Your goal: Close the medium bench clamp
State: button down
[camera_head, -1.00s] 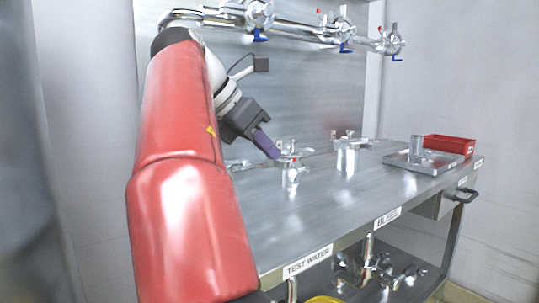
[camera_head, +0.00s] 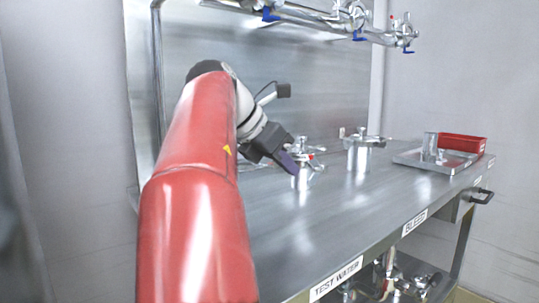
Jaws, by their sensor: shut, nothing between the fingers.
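Two metal bench clamps with flat tops show on the steel bench. The nearer clamp (camera_head: 302,180) stands upright in the middle, with a small red part at its top right. The other clamp (camera_head: 359,158) stands farther right. I cannot tell for sure which is the medium one. My gripper (camera_head: 289,163), dark with purplish fingers, is shut and empty. It points down and right at the nearer clamp's top and covers its left side. I cannot tell whether they touch.
The steel bench (camera_head: 330,215) is clear in front of the clamps. Pipes with blue-handled valves (camera_head: 352,18) run above along the back panel.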

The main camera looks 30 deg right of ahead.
jog(key=d+p, duration=0.1)
jog(key=d, duration=0.2)
jog(key=shift+w+d+r, duration=0.1)
jog(key=shift+d, duration=0.3)
jog(key=shift+d+b, duration=0.15)
jog(key=shift+b, duration=0.2)
